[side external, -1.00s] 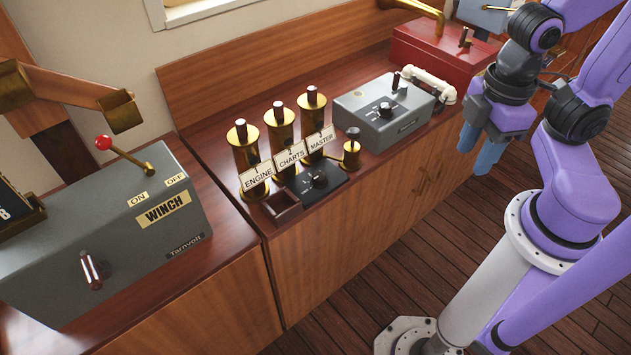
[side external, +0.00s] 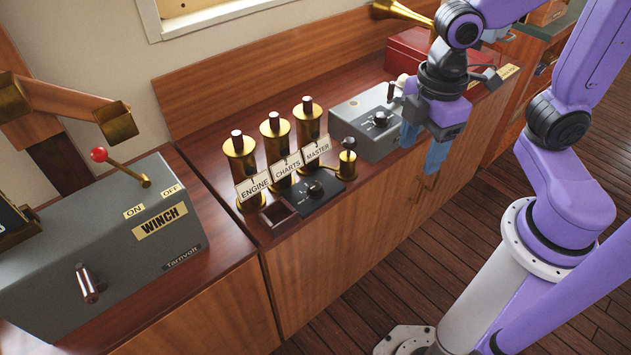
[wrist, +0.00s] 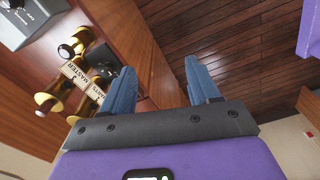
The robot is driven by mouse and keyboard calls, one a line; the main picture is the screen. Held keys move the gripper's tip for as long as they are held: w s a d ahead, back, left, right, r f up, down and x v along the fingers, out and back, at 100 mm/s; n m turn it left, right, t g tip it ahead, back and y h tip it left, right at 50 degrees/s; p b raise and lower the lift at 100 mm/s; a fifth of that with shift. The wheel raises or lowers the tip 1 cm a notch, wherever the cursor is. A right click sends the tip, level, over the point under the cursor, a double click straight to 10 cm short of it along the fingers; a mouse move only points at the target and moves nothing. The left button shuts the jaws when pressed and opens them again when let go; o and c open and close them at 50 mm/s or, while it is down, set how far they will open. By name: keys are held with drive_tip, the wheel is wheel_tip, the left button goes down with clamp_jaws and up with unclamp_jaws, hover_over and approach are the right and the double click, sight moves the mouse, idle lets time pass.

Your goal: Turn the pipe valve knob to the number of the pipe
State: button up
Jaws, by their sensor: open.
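Three brass pipes stand on the wooden counter, labelled ENGINE (side external: 239,155), CHARTS (side external: 275,137) and MASTER (side external: 307,123). In front of them is a small black panel with a dark knob (side external: 315,188); its markings are too small to read. Behind it to the right, a grey box carries another black knob (side external: 380,120). My gripper (side external: 422,150) hangs at the counter's front edge, right of the grey box, fingers pointing down, open and empty.
A small brass post with a black top (side external: 347,160) stands beside the panel, and an empty wooden tray (side external: 278,208) lies left of it. A grey WINCH box (side external: 125,230) fills the left. A red box (side external: 408,50) is behind my gripper.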

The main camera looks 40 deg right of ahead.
drive_tip(key=w+a+f+n, duration=0.2)
drive_tip(key=w+a+n, duration=0.15)
drive_tip(key=w, duration=0.75)
drive_tip(key=n, duration=0.2)
approach(315, 186)
wheel_tip(315, 186, down, 9)
drive_tip(key=shift+w+r, duration=0.1)
drive_tip(key=c, duration=1)
